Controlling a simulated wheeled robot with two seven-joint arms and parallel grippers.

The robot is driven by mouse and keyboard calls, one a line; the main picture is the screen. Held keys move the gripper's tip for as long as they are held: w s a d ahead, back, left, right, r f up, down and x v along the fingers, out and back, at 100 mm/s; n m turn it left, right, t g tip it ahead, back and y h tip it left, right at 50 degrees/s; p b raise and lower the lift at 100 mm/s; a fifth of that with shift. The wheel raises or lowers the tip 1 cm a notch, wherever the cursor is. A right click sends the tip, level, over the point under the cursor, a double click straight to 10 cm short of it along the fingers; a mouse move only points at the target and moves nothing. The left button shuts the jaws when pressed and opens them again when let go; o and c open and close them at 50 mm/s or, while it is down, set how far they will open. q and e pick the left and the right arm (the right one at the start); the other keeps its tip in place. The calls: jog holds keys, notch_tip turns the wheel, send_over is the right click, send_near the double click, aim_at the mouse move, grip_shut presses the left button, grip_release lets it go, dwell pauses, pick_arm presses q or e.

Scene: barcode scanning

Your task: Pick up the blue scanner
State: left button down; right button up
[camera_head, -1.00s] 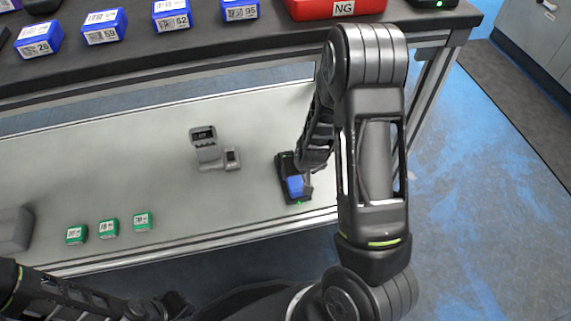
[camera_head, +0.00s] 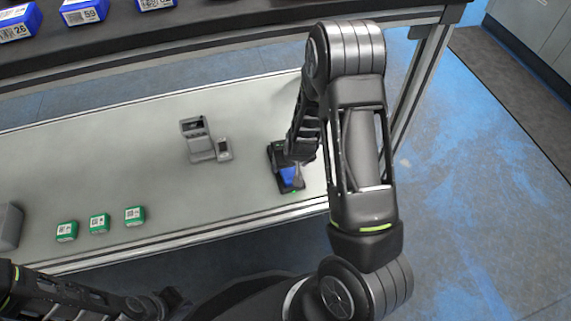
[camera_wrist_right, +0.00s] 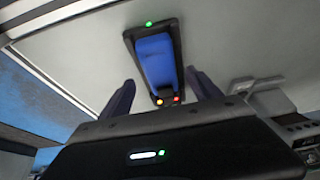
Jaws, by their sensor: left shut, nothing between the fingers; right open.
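The blue scanner (camera_head: 290,174) sits in a black cradle (camera_head: 275,152) at the right end of the white lower surface. My right arm hides part of it in the head view. In the right wrist view the scanner (camera_wrist_right: 154,60) lies ahead of my right gripper (camera_wrist_right: 160,80), whose two fingers are open, one on each side of the scanner's near end. Contact cannot be told. The right gripper (camera_head: 301,163) is small and partly hidden in the head view. My left gripper (camera_head: 168,302) is shut and empty at the lower left, away from the scanner.
A grey device (camera_head: 203,143) stands left of the scanner. Green boxes (camera_head: 99,223) sit near the front edge, with a grey block (camera_head: 9,226) at far left. Blue boxes (camera_head: 86,11) stand on the dark upper shelf (camera_head: 200,48).

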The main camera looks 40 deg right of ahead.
jog(key=b+x, duration=0.1)
jog(key=x, duration=0.2)
jog(key=shift+f, duration=0.3)
pick_arm(q)
jog(key=shift+w+f, duration=0.2)
jog(key=shift+f, duration=0.9)
pick_arm(e)
jog(key=shift+w, duration=0.1)
jog(key=shift+c, duration=0.4)
grip_shut()
